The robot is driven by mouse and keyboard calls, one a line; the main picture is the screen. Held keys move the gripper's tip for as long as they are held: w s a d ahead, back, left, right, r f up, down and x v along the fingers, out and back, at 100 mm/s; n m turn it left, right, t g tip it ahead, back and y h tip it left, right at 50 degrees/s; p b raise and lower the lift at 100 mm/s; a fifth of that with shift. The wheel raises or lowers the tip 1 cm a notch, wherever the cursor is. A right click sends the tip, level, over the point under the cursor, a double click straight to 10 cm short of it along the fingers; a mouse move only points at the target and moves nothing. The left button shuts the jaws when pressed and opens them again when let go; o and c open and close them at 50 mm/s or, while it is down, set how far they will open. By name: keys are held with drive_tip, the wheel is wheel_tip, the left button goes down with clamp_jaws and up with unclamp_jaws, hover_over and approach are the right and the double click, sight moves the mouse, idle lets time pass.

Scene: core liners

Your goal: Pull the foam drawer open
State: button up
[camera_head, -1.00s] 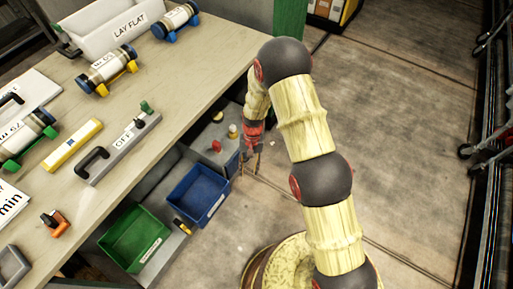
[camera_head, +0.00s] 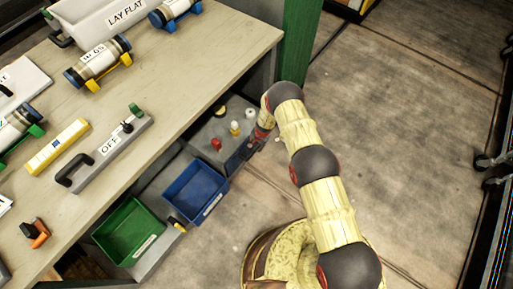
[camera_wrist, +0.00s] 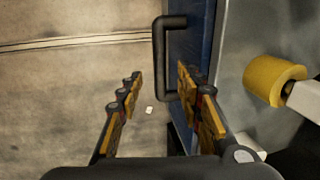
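A blue front panel (camera_wrist: 185,25) with a black bar handle (camera_wrist: 163,50) shows in the wrist view; I take it as the foam drawer's front. My gripper (camera_wrist: 158,82) is open and empty, its two yellow-padded fingers apart. The handle lies ahead between the fingertips, nearer the right finger, which overlaps its lower end in the picture. Contact cannot be told. In the head view my gripper (camera_head: 255,143) is small, beside the outer edge of a low grey unit (camera_head: 205,135) under the bench, and its fingers are unclear. No label on the drawer is readable.
A yellow roll (camera_wrist: 272,80) lies right of the panel. The grey unit bears small red, yellow and white items. Blue (camera_head: 193,197) and green (camera_head: 128,235) bins stand nearby below the bench (camera_head: 200,75). A green post (camera_head: 300,45) rises behind. Floor to the right is clear.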

sight(254, 151)
drive_tip(key=f+b, duration=0.1)
drive_tip(key=f, duration=0.1)
drive_tip(key=f+b, duration=0.1)
drive_tip(key=f, duration=0.2)
drive_tip(key=a+f+b, duration=0.1)
drive_tip(key=f, duration=0.1)
drive_tip(key=shift+w+f, duration=0.3)
drive_tip(key=shift+w, duration=0.1)
drive_tip(key=c, duration=0.3)
clamp_jaws()
idle(0.4)
